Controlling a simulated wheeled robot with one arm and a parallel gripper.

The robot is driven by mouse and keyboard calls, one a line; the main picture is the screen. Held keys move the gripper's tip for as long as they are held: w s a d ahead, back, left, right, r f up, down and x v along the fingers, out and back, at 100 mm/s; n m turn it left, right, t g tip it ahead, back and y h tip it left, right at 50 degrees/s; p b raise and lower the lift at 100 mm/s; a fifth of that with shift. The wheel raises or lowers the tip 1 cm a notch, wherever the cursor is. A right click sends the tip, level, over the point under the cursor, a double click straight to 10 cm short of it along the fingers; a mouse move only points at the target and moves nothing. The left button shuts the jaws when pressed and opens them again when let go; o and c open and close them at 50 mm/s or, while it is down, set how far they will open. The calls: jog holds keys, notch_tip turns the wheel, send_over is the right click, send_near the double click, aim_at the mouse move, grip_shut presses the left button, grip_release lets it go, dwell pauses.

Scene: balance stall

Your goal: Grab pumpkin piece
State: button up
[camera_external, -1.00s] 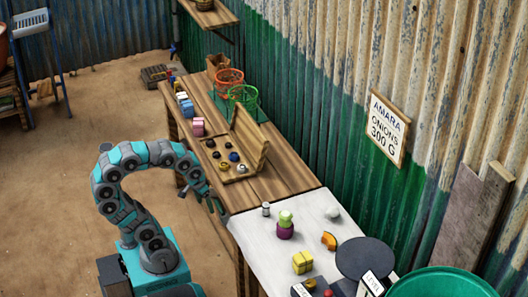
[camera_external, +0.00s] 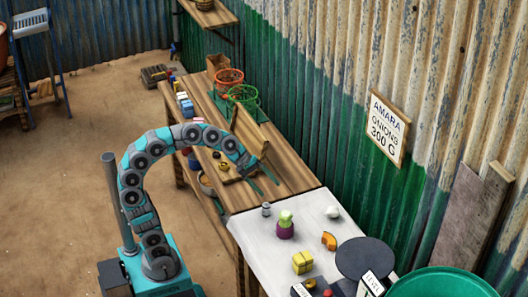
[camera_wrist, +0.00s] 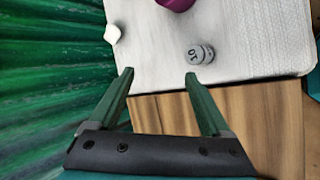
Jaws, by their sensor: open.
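The pumpkin piece (camera_external: 329,241) is a small orange wedge with a dark edge. It lies on the white cloth-like top (camera_external: 262,234) at the near end of the bench, left of a dark round plate (camera_external: 364,258). My gripper (camera_external: 267,187) is open and empty, above the wooden part of the bench, apart from the pumpkin piece. In the wrist view its two green fingers (camera_wrist: 159,75) are spread, with the white top beyond them. The pumpkin piece does not show in the wrist view.
A grey weight (camera_external: 266,209), a purple item with a green one on it (camera_external: 285,227), a white lump (camera_external: 332,212) and a yellow block (camera_external: 302,262) stand around the pumpkin piece. A corrugated wall (camera_external: 340,150) runs behind the bench.

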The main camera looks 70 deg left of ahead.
jog(key=w+d+h, duration=0.1)
jog(key=w+d, duration=0.2)
jog(key=n+g+h+p, duration=0.2)
jog(key=n+g+h, duration=0.3)
jog(key=g+h, duration=0.2)
send_near(328, 237)
jog(key=x, duration=0.4)
jog(key=shift+s+d+f, duration=0.15)
jog(key=shift+s+d, duration=0.05)
jog(key=shift+d, duration=0.05)
jog(key=shift+w+d+f, duration=0.1)
jog(key=shift+d+f, duration=0.15)
jog(key=shift+d, duration=0.25)
jog(key=shift+x, duration=3.45)
jog(key=shift+w, duration=0.1)
grip_shut()
